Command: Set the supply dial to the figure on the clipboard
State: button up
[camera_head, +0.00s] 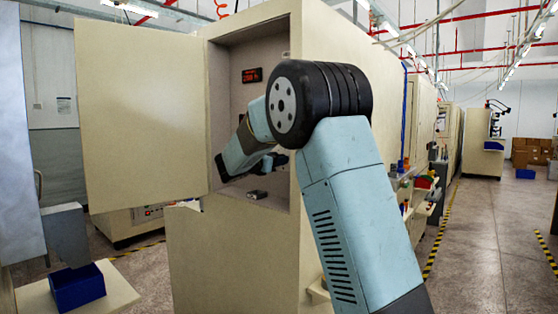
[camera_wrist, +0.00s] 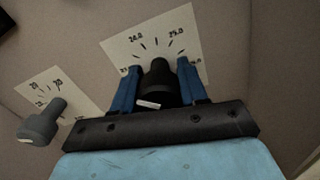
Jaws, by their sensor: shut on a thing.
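In the wrist view a black dial knob (camera_wrist: 156,92) stands in front of a white scale plate (camera_wrist: 118,45). The figures 24.0 and 25.0 show on the plate; others are partly hidden. A pale mark shows on the knob's near face, but I cannot tell which figure the dial is set to. My gripper (camera_wrist: 160,74) has its blue fingers on both sides of the knob, shut on it. In the head view my gripper (camera_head: 272,162) is inside the open cabinet (camera_head: 222,100), and the dial is hidden. I see no clipboard.
A grey knob (camera_wrist: 42,124) with its own plate (camera_wrist: 45,88) sits left of the dial. A red display (camera_head: 252,75) is on the cabinet's back wall, too small to read surely. A small dark object (camera_head: 257,195) is on the cabinet floor. The cabinet door (camera_head: 140,115) stands open at left.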

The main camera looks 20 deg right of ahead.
jog(key=o, duration=0.8)
jog(key=shift+w+a, duration=0.1)
jog(key=shift+a, duration=0.15)
jog(key=shift+o, duration=1.2)
jog(key=shift+d, duration=0.1)
jog(key=v, duration=1.4)
